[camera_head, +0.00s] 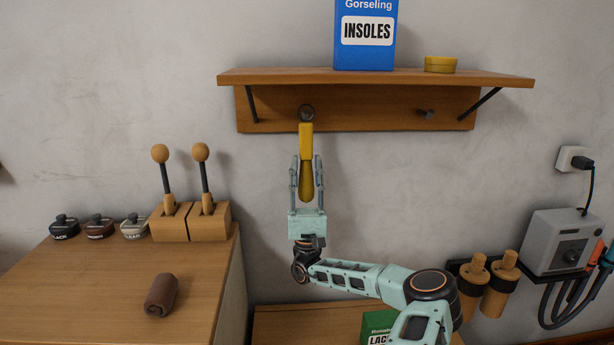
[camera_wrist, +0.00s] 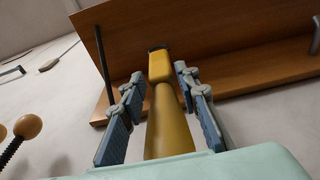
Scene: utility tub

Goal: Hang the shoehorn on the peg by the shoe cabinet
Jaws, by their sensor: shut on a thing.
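The yellow shoehorn (camera_head: 306,145) is upright in the head view, its wide end down between the fingers of my gripper (camera_head: 306,172). A dark ring (camera_head: 306,112) shows at its top, against the wooden back board of the shelf. Whether the ring is around a peg or only in front of one cannot be told. One bare peg (camera_head: 426,114) sticks out farther right on the board. In the wrist view the shoehorn (camera_wrist: 168,125) runs up between the two fingers of my gripper (camera_wrist: 158,95), its top near the board. My gripper is shut on the shoehorn.
The shelf (camera_head: 270,76) above holds a blue insoles box (camera_head: 365,40) and a yellow tin (camera_head: 440,64). A wooden cabinet (camera_head: 90,285) at left bears tins, two knobbed shoe trees (camera_head: 190,218) and a brown roll (camera_head: 161,295). A grey box (camera_head: 562,243) with hoses is at right.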

